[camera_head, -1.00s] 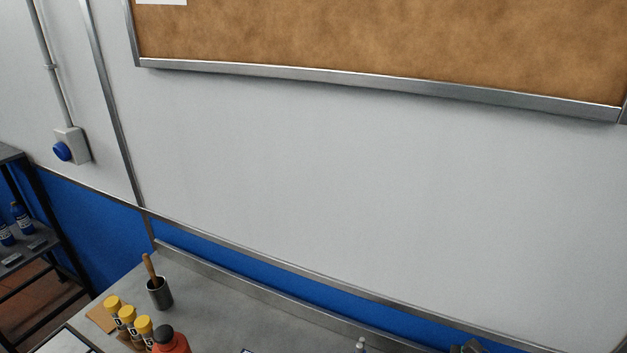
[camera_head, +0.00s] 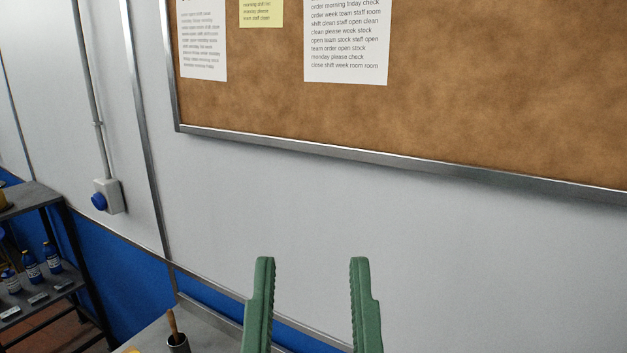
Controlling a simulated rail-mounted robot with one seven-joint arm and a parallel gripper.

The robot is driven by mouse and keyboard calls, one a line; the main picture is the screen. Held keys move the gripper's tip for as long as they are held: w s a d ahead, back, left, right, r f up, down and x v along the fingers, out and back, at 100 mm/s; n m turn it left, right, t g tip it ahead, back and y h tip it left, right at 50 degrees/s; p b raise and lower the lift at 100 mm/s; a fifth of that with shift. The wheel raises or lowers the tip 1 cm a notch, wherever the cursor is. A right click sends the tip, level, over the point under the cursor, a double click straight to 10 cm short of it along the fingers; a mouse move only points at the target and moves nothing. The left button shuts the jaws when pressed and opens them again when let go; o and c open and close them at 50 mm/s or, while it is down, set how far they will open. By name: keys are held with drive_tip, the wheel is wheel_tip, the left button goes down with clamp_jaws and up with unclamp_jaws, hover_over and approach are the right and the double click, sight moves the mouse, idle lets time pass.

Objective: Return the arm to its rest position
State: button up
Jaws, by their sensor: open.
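My gripper (camera_head: 312,262) shows at the bottom middle of the head view as two green, ridged fingers pointing up. The fingers stand wide apart with nothing between them, so it is open and empty. It appears in front of the white wall and above the back edge of the bench. The rest of my arm is out of the frame.
A cork board (camera_head: 420,120) with pinned papers hangs on the wall. The bench (camera_head: 150,336) shows only at the bottom left, with a dark cup (camera_head: 178,344) holding a wooden-handled tool. A dark shelf (camera_head: 40,195) with blue bottles stands at the left.

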wheel_tip(320, 180, up, 33)
drive_tip(key=p, duration=2.8)
drive_tip(key=shift+w, duration=0.25)
drive_tip(key=shift+f, duration=0.15)
